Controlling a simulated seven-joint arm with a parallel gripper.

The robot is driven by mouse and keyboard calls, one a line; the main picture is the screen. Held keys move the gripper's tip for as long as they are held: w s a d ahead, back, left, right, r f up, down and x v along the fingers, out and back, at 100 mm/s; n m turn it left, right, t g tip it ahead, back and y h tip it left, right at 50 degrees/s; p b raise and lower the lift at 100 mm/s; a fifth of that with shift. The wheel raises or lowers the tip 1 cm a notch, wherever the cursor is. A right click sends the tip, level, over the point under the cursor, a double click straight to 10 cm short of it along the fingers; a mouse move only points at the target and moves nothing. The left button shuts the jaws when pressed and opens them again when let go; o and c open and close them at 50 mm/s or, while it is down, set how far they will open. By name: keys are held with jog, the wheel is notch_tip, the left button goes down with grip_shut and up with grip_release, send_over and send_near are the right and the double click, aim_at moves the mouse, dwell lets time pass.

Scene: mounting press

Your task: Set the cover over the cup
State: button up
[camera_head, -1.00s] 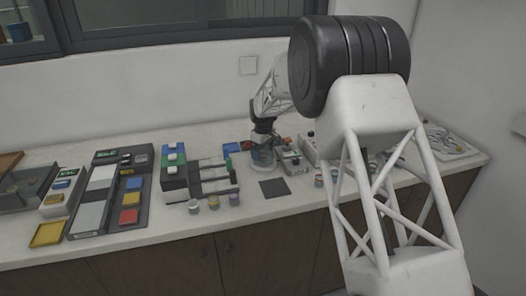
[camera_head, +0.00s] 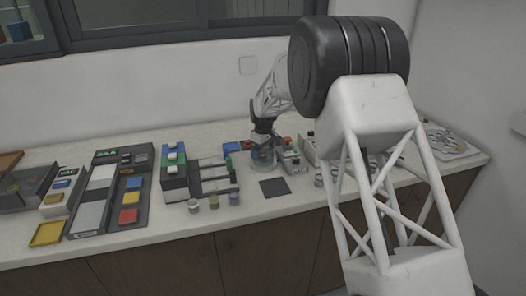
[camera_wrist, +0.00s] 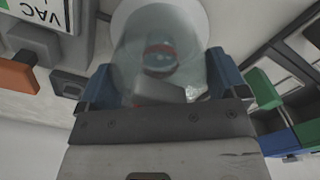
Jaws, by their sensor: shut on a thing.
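My gripper (camera_wrist: 160,80) is shut on a clear, tinted, round cover (camera_wrist: 130,50), with a blue finger at each side of it. In the head view my gripper (camera_head: 263,138) points down at the worktop, with the cover (camera_head: 262,159) below it. Through the cover in the wrist view I see a small round cup-like thing (camera_wrist: 160,58) with reddish parts. I cannot tell whether the cover's rim stands around it or is still above it. The cup cannot be made out clearly in the head view.
A dark square mat (camera_head: 275,187) lies in front of the cover. Grey devices (camera_head: 291,160) stand close on the right. A rack (camera_head: 213,177) with several bars and small pots (camera_head: 213,203) stands on the left. A pale round surface (camera_wrist: 196,10) shows behind the cover.

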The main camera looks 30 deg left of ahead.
dwell(0.4)
jog(key=o, duration=0.6)
jog(key=shift+o, duration=0.2)
jog(key=shift+r, duration=0.1)
jog(key=shift+r, duration=3.35)
grip_shut()
